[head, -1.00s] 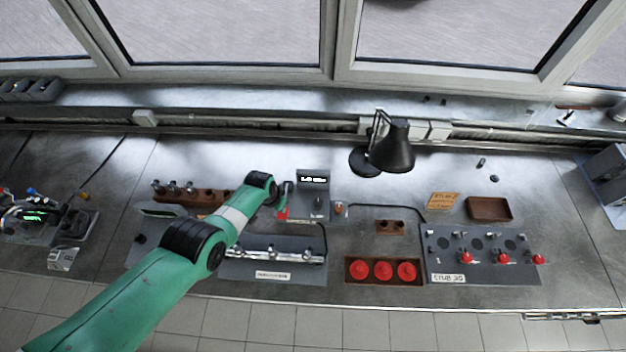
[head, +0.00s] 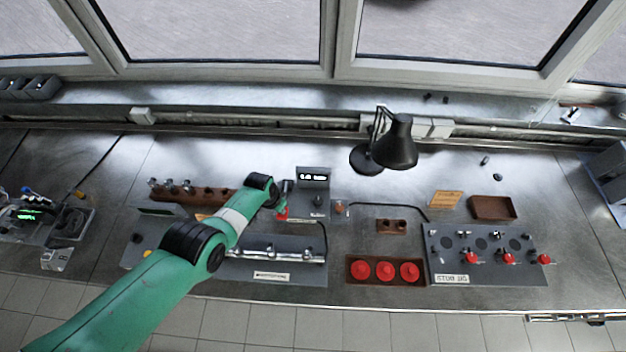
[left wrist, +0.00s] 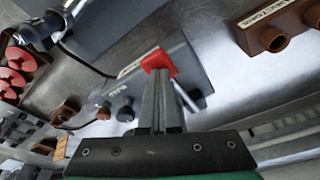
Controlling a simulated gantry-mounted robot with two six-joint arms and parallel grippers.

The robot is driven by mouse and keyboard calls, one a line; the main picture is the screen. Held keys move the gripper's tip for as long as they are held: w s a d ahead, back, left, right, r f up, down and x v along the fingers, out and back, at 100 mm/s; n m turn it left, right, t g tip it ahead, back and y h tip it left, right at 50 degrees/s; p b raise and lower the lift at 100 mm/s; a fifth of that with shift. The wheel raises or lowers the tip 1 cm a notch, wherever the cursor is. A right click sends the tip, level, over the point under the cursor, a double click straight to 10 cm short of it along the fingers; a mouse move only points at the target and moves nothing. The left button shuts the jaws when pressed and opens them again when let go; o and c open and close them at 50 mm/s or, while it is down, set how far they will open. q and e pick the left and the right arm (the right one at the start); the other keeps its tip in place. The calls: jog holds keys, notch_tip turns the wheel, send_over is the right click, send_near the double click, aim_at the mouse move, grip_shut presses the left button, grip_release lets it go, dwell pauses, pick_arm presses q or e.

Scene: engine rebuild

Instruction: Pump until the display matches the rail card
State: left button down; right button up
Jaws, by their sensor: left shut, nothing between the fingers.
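The small display (head: 313,178) stands on a grey unit at the middle back of the bench, with lit white characters too small to read surely. A red handle piece (head: 282,215) is at the unit's left side. My left gripper (head: 284,198) is shut and empty just over it. In the left wrist view the closed fingers (left wrist: 162,105) point at the red piece (left wrist: 160,62), which overlaps their tips; I cannot tell if they touch. My right gripper is out of view.
A grey fixture with a metal rail (head: 270,252) lies in front. A tray of red caps (head: 385,271), a grey panel with red knobs (head: 485,254) and a brown tray (head: 492,208) are to the right.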

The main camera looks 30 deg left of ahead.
pick_arm(q)
jog(key=shift+f+b, duration=0.65)
jog(key=shift+f, duration=0.15)
notch_tip(320, 180, up, 4)
jog(key=p, duration=0.4)
jog(key=shift+r, duration=0.2)
jog(key=shift+f, duration=0.1)
